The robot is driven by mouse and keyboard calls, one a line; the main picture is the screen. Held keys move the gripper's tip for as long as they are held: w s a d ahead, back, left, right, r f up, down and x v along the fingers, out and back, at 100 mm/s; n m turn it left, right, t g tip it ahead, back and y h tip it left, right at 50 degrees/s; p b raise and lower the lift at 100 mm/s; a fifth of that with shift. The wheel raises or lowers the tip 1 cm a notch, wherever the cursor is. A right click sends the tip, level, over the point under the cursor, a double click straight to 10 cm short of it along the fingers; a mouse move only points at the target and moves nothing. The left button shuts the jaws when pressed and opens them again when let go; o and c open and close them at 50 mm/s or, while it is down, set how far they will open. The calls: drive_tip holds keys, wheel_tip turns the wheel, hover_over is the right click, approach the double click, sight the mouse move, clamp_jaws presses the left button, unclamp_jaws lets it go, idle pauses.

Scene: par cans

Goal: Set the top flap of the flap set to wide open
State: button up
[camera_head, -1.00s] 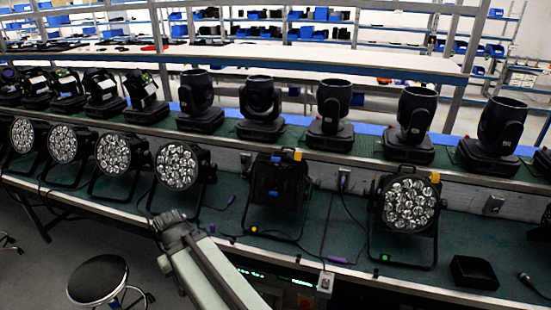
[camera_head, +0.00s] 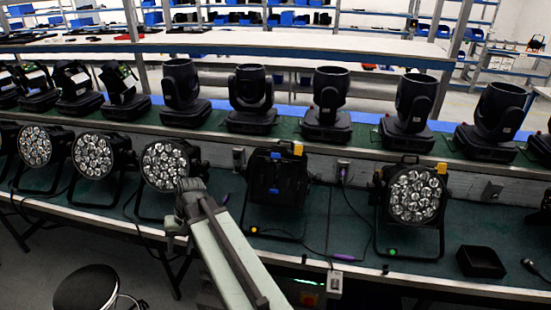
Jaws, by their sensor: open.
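The flap set appears to be the black square-fronted unit (camera_head: 276,188) on the lower green bench. It has a blue patch in its middle and a yellow tag at its top right corner. I cannot make out its separate flaps or how far the top one is open. My gripper (camera_head: 178,222) is at the end of my grey-green arm, left of this unit and apart from it, in front of a round lamp. Its fingers are small and dark here, and it holds nothing that I can see.
Several round multi-lens lamps (camera_head: 94,155) stand left of the unit, and another lamp (camera_head: 415,197) stands on its right. Moving-head lights (camera_head: 250,100) line the raised shelf behind. Cables lie on the bench.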

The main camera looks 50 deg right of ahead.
drive_tip(key=w+d+r+m+t+y+b, duration=0.1)
drive_tip(key=w+d+m+t, duration=0.15)
drive_tip(key=d, duration=0.55)
drive_tip(key=w+d+r+m+t+y, duration=0.15)
drive_tip(key=d+m, duration=0.25)
drive_tip(key=d, duration=0.4)
drive_tip(key=m+t+h+b, duration=0.2)
drive_tip(key=m+t+h, duration=0.1)
drive_tip(key=m+t, duration=0.7)
approach(277, 156)
drive_tip(key=w, duration=0.3)
drive_tip(key=shift+y, duration=0.45)
drive_tip(key=x, duration=0.2)
drive_tip(key=b+x, duration=0.1)
drive_tip(key=x, duration=0.2)
drive_tip(key=b+x, duration=0.1)
drive_tip(key=x, duration=0.2)
drive_tip(key=shift+f, duration=0.35)
